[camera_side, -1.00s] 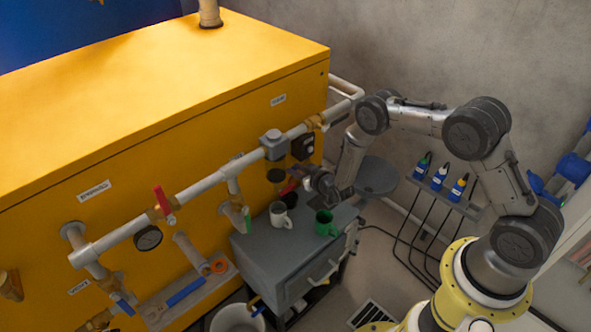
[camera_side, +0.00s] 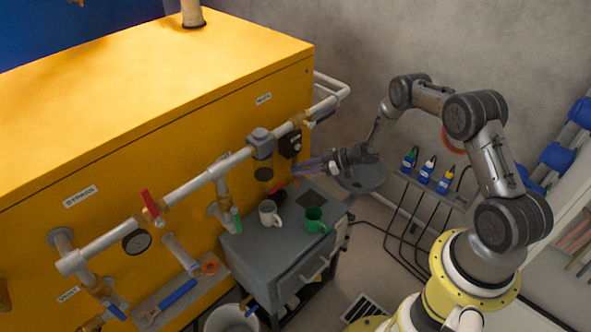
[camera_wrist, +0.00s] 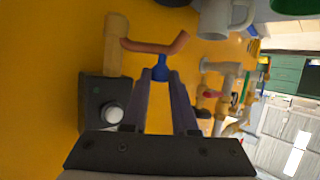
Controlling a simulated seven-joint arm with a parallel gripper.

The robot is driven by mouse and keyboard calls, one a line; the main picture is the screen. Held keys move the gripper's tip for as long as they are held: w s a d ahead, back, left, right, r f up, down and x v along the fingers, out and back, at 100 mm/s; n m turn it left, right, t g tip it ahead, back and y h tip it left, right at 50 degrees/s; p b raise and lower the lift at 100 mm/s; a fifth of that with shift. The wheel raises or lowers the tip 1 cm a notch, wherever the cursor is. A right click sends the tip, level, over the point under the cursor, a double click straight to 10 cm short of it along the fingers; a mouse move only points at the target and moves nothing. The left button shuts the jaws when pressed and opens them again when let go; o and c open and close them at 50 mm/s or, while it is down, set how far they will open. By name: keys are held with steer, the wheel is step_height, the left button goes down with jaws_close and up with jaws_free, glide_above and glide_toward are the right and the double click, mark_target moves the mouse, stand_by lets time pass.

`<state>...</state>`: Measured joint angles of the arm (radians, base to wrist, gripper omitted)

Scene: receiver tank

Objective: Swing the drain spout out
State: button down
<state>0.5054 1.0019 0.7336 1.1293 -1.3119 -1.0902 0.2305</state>
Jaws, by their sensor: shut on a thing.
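The drain spout (camera_wrist: 150,47) appears to be the copper-coloured bent tube in the wrist view. It runs right from a tan fitting (camera_wrist: 116,45) on the yellow tank wall, and its end turns up. A small blue piece (camera_wrist: 160,71) sits just under it. My gripper (camera_wrist: 160,76) is shut on this blue piece, with a fingertip on each side. In the side view my gripper (camera_side: 300,168) lies nearly level, close to the tank's right end above the grey cabinet. The spout is too small there to make out clearly.
A black box with a pale round knob (camera_wrist: 113,113) is close to my left finger. Below my gripper, a white mug (camera_side: 269,213) and a green mug (camera_side: 315,220) stand on the grey cabinet (camera_side: 262,245). A pipe run (camera_side: 190,187) crosses the tank front.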

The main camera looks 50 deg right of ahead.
steer(key=shift+s+d+n+g+y, duration=0.1)
steer(key=shift+d+n+g+y, duration=0.7)
steer(key=shift+n+g, duration=0.5)
steer(key=shift+s+d+n+g+y, duration=0.1)
steer(key=shift+d+n+g+y, duration=0.65)
steer(key=shift+n+g, duration=0.55)
steer(key=shift+s+d+n+g+y, duration=0.1)
steer(key=shift+d+n+g+y, duration=0.5)
steer(key=shift+n+g+y, duration=0.5)
steer(key=shift+d+n+g, duration=0.1)
steer(key=shift+n+g, duration=0.3)
steer(key=shift+r, duration=0.1)
steer(key=c, duration=1)
jaws_free()
steer(key=shift+s+d+r, duration=0.15)
steer(key=shift+d+r, duration=0.6)
steer(key=shift+r, duration=0.75)
steer(key=shift+s+d+r, duration=0.1)
steer(key=shift+d+r, duration=0.7)
steer(key=shift+r, duration=0.65)
steer(key=shift+s+d+r, duration=0.15)
steer(key=shift+d+r, duration=0.6)
steer(key=shift+r, duration=0.75)
